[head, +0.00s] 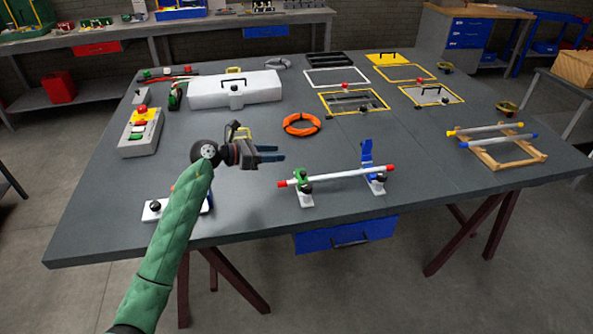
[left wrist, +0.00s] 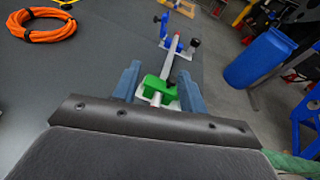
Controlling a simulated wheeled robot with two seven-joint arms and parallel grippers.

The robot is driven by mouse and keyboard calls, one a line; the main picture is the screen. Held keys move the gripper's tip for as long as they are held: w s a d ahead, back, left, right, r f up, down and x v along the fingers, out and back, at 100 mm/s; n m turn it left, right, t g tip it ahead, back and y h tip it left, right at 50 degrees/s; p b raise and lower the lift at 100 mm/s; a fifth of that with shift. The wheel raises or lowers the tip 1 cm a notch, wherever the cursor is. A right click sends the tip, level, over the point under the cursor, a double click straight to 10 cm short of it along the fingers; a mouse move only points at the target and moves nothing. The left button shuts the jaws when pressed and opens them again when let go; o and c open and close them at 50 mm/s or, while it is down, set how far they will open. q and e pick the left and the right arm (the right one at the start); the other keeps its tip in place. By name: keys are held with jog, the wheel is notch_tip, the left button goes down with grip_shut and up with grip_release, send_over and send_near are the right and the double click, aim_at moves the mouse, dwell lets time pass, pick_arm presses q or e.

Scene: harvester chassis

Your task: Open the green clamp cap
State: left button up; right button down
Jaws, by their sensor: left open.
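The green clamp cap (head: 302,178) sits over the left end of a white rod (head: 335,177) with red tips, on a small white base with a black knob. It looks closed over the rod. A blue clamp cap (head: 367,152) stands upright at the rod's right end. My left gripper (head: 271,154) is open and empty, above the table, to the left of the green cap and apart from it. In the left wrist view the green cap (left wrist: 157,91) shows between my two blue fingers, farther off along the view. My right gripper is not in view.
An orange cable coil (head: 302,125) lies behind the clamps. A button box (head: 141,132) and a white case (head: 235,90) stand to the left and back. A wooden rack with rods (head: 500,148) is at the right. The table's front edge runs just before the clamps.

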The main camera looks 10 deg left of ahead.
aim_at(302, 172)
pick_arm(q)
jog(key=d+f+m+g+p, duration=0.1)
jog(key=d, duration=0.1)
jog(key=d+f+m+g+p, duration=0.1)
jog(key=d+f, duration=0.1)
jog(key=s+d+f+m+p, duration=0.1)
jog(key=d+f, duration=0.1)
jog(key=shift+g+y, duration=0.3)
jog(key=shift+g, duration=0.1)
jog(key=shift+w+d+f, duration=0.1)
jog(key=shift+d+f, duration=0.3)
jog(key=shift+d, duration=0.1)
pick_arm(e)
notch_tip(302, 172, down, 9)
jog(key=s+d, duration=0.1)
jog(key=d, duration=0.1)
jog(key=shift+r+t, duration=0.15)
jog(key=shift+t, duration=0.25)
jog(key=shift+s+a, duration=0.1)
pick_arm(q)
grip_shut()
